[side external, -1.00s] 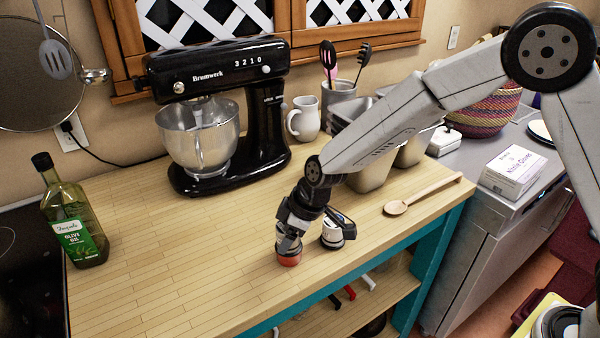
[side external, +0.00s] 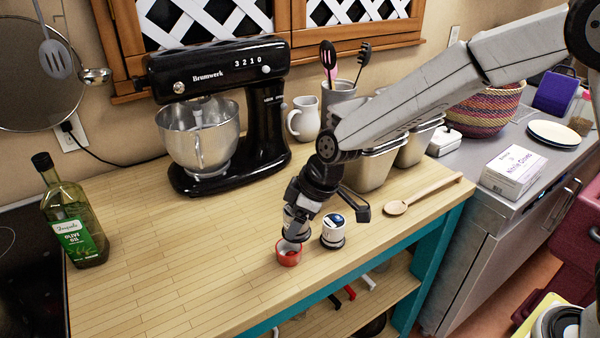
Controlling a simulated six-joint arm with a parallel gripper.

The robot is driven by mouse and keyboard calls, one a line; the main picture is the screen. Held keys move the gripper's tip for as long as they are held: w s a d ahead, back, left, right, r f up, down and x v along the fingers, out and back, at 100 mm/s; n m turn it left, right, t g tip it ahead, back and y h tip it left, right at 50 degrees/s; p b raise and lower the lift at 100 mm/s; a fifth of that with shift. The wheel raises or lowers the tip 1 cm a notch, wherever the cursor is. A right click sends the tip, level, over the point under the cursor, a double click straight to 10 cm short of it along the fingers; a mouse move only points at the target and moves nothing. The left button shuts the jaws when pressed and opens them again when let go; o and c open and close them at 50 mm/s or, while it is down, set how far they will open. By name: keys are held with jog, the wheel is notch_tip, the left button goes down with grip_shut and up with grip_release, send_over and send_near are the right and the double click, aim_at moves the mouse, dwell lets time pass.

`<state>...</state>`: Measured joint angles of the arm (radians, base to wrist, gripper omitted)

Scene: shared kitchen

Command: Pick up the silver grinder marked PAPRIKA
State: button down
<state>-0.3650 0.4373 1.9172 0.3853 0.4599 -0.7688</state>
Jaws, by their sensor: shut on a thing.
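My gripper (side external: 293,226) is shut on a small silvery grinder (side external: 291,236), mostly hidden by the jaws. I cannot read any marking on the held piece. A second short silver-white piece with a dark top and dark base (side external: 333,236) stands upright just right of the gripper, apart from the red cup.
The wooden counter (side external: 190,270) is clear to the left and front. A black stand mixer (side external: 268,125) is behind, an olive oil bottle (side external: 75,220) far left. Metal containers (side external: 371,171) and a wooden spoon (side external: 420,197) are to the right.

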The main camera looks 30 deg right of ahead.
aim_at(308, 236)
jog(key=s+r, duration=0.1)
jog(key=s+d+r, duration=0.1)
jog(key=r, duration=0.1)
jog(key=shift+s+r, duration=0.25)
jog(key=s+d+r, duration=0.3)
jog(key=s+r, duration=0.1)
jog(key=s, duration=0.4)
jog(key=shift+s, duration=0.3)
